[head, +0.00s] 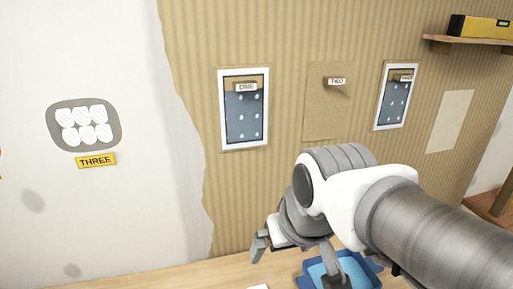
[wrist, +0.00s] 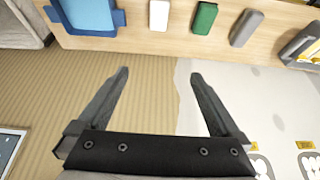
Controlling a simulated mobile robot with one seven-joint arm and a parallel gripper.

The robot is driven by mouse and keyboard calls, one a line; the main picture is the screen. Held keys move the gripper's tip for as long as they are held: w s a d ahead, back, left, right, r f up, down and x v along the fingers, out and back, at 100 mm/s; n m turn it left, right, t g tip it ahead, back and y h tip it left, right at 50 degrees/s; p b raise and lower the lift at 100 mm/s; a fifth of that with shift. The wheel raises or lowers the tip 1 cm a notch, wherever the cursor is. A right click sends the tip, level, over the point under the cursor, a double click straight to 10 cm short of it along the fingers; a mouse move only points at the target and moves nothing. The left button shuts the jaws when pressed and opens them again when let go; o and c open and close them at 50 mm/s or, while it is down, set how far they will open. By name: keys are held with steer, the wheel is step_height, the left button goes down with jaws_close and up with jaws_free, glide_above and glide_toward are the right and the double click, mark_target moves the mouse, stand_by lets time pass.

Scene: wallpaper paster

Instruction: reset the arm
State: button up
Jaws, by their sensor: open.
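My arm reaches in from the right in the head view, with its wrist bent down over the wooden table (head: 150,277). My gripper (head: 296,258) points down near the table in front of the striped wall. In the wrist view my gripper (wrist: 159,75) shows two dark fingers spread wide apart, with nothing between them. The fingers appear clear of the things on the table.
A blue tray (head: 310,282) sits partly hidden below my arm. The wrist view shows a white block (wrist: 159,15), a green block (wrist: 205,18) and a grey block (wrist: 246,28) on the table. Framed panels (head: 222,110) and a shelf (head: 465,40) are on the wall.

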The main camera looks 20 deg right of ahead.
step_height(320, 180, up, 17)
steer(key=s+p, duration=0.2)
steer(key=p, duration=1.4)
steer(key=shift+r+t, duration=0.2)
steer(key=shift+t, duration=0.1)
